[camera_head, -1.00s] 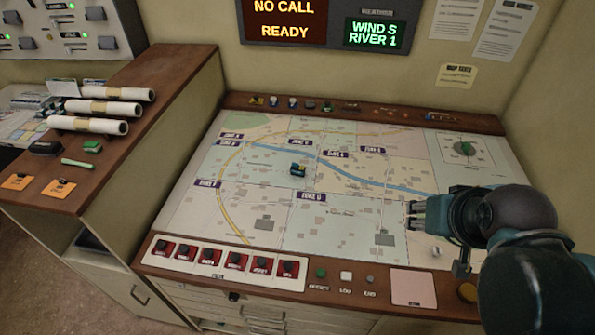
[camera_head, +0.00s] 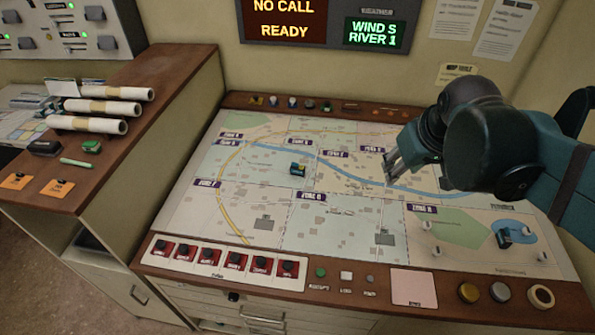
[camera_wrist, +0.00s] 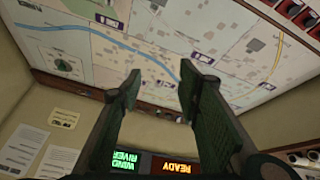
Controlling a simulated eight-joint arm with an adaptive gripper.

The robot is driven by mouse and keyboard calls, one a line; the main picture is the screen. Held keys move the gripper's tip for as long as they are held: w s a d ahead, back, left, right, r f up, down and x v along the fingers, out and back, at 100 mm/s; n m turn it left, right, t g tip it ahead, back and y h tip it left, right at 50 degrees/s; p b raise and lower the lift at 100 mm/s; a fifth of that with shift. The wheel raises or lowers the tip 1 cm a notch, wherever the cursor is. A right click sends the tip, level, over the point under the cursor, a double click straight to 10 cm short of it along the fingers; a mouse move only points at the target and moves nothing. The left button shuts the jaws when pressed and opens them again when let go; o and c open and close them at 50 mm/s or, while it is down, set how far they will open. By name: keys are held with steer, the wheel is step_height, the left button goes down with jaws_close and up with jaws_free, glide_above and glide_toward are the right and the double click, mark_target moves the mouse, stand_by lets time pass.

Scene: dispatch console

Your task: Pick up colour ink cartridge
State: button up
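A small dark block with yellow and blue on it, which looks like the colour ink cartridge (camera_head: 298,169), sits on the map board (camera_head: 190,208) left of its middle, near the blue river line. My gripper (camera_head: 390,172) is above the map to the right of this block and clearly apart from it. In the wrist view the two fingers of my gripper (camera_wrist: 165,85) stand apart with nothing between them. I cannot clearly make out the cartridge in the wrist view.
A small dark blue item (camera_head: 504,238) and several small white pegs stand at the map's right. Red switches (camera_head: 210,256) line the front edge. Small items line the back ledge. Paper rolls (camera_head: 100,107) lie on the left counter. The map around the block is mostly clear.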

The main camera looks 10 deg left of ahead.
steer(key=w+a+f+n+g, duration=0.1)
steer(key=w+a+f+n, duration=0.15)
steer(key=w+a, duration=0.55)
steer(key=n+g+b, duration=0.1)
steer(key=n+g, duration=0.3)
steer(key=n, duration=0.6)
glide_above(298, 169)
steer(key=w, duration=0.1)
steer(key=shift+h, duration=0.3)
step_height(298, 169, down, 24)
steer(key=shift+w+d+r, duration=0.15)
steer(key=shift+a+f, duration=0.25)
steer(key=shift+f, duration=0.1)
steer(key=shift+f, duration=0.1)
steer(key=shift+f, duration=1.2)
steer(key=shift+f, duration=0.1)
